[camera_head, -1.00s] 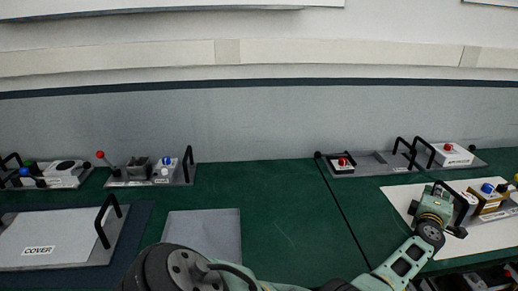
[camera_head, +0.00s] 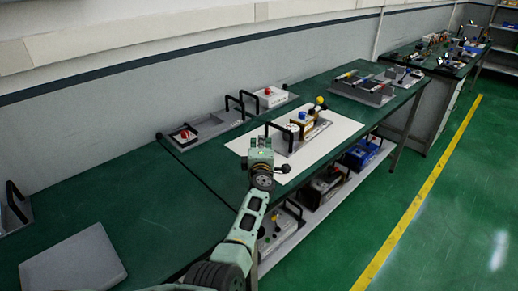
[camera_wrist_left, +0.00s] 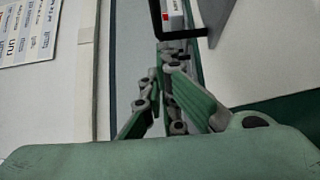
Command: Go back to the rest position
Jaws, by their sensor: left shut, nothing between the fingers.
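My left gripper (camera_head: 262,147) is in the middle of the head view, over the near left part of a white mat (camera_head: 342,127) on the green bench. It is shut, with nothing between its fingers. It overlaps the black handle of a grey tray (camera_head: 314,136) in the picture; I cannot tell whether they touch. In the left wrist view the green fingers (camera_wrist_left: 160,85) point up the picture, and a black handle (camera_wrist_left: 183,33) shows just beyond them. My right gripper is not in view.
A tray with a red-knobbed box (camera_head: 270,97) stands behind on the bench (camera_head: 110,190). A lower shelf (camera_head: 305,225) holds several devices. More trays (camera_head: 375,92) stand at the far right. The green floor (camera_head: 440,200) on the right is clear.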

